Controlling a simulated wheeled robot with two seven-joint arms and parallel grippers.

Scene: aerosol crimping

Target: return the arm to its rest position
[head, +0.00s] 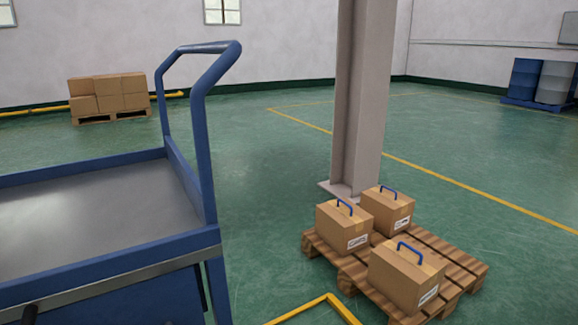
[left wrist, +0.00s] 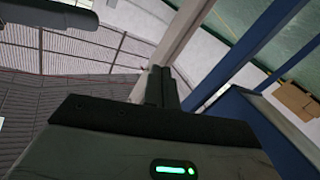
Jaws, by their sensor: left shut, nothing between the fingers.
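My left gripper (left wrist: 160,88) shows in the left wrist view, with its two dark fingers together and nothing between them. It points toward a pale post, and I cannot tell the distance to it. A blue cart (head: 110,262) with a bare grey top and a raised blue handle fills the left of the head view. A small dark part at the bottom left edge of the head view is too cut off to identify. My right gripper is in neither view.
A wooden pallet (head: 465,265) at the lower right holds three cardboard boxes with blue handles. A steel column (head: 365,95) stands behind it. Stacked boxes (head: 108,92) and blue and grey drums (head: 540,80) are farther back. The green floor between is clear. Mesh panels (left wrist: 75,60) show in the left wrist view.

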